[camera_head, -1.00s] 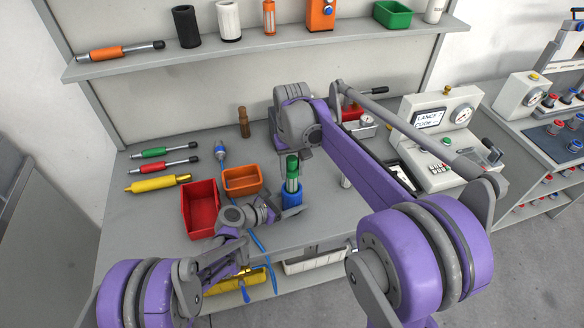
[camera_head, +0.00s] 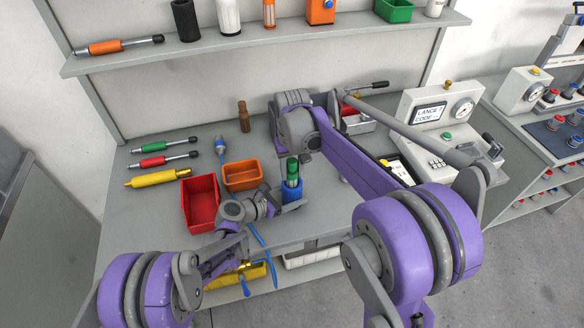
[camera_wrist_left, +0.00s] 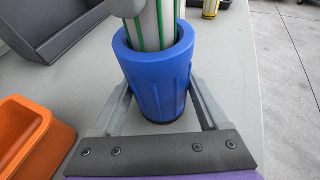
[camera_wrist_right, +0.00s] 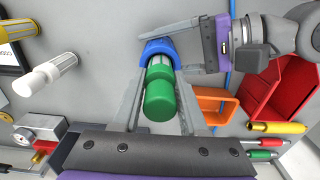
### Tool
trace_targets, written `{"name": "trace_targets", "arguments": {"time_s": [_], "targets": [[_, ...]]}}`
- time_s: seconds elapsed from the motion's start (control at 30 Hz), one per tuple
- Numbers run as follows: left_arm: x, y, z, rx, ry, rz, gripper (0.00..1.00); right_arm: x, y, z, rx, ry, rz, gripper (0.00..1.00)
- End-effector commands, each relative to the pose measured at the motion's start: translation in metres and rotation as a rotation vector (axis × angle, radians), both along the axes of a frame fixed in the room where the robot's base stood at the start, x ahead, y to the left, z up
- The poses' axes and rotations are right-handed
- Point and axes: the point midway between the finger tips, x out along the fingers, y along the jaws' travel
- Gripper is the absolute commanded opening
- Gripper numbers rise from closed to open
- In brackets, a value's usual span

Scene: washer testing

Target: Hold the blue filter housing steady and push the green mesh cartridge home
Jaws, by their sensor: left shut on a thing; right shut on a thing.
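The blue filter housing (camera_head: 291,191) stands upright near the middle of the bench. My left gripper (camera_wrist_left: 158,84) is shut around the housing (camera_wrist_left: 157,80), one finger on each side. The green mesh cartridge (camera_head: 292,172) stands upright in the housing's mouth, its green top and part of its pale body above the rim. In the left wrist view its pale, green-ribbed body (camera_wrist_left: 153,27) enters the housing. My right gripper (camera_wrist_right: 162,76) is shut on the cartridge (camera_wrist_right: 159,98) from above, its fingers along both sides. The cartridge's lower end is hidden inside the housing.
A red bin (camera_head: 201,207) and an orange bin (camera_head: 242,176) stand left of the housing. Green, red and yellow-handled tools lie farther left. A tester with a gauge (camera_head: 440,125) stands at the right. Other cartridges (camera_wrist_right: 45,74) stand nearby.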

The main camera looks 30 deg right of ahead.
Motion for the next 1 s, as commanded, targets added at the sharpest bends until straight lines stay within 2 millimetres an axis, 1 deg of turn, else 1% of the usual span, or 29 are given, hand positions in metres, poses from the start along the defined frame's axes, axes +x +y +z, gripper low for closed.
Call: {"name": "trace_targets", "arguments": {"time_s": [0.4,0.87,1.0], "targets": [[0.0,0.0,0.0,0.0,0.0,0.0,0.21,0.0,0.0,-0.014,0.0,0.0,0.0,0.0],[0.0,0.0,0.0,0.0,0.0,0.0,0.21,0.0,0.0,-0.016,0.0,0.0,0.0,0.0],[0.0,0.0,0.0,0.0,0.0,0.0,0.21,0.0,0.0,-0.02,0.0,0.0,0.0,0.0]]}}
